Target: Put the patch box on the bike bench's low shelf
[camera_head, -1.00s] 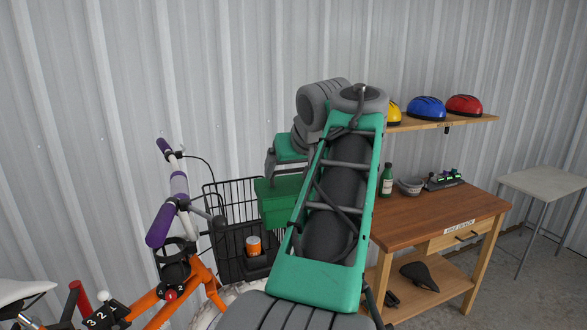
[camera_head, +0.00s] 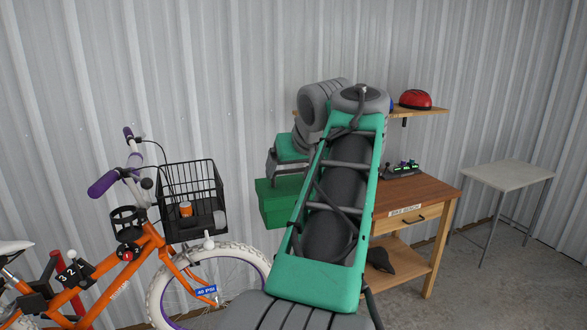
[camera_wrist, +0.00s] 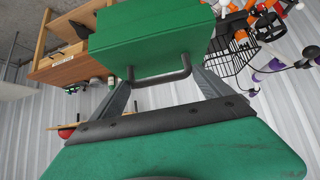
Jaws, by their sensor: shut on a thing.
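The green patch box (camera_head: 282,203) hangs in the air left of the bike bench, and my arm hides part of it. In the wrist view the box (camera_wrist: 150,35) is close, with a dark handle bar. My gripper (camera_wrist: 160,78) is shut on that handle. The bike bench (camera_head: 428,190) has a brown top, a drawer and a front label. Its low shelf (camera_head: 414,277) is near the floor; a dark bike saddle (camera_head: 380,259) lies on it. My arm hides the left part of bench and shelf.
An orange bike (camera_head: 130,265) with a basket (camera_head: 190,222) stands at the left. A wall shelf (camera_head: 425,111) with a red helmet (camera_head: 415,98) is above the bench. A grey table (camera_head: 508,173) stands at the right. Floor in front of the bench is clear.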

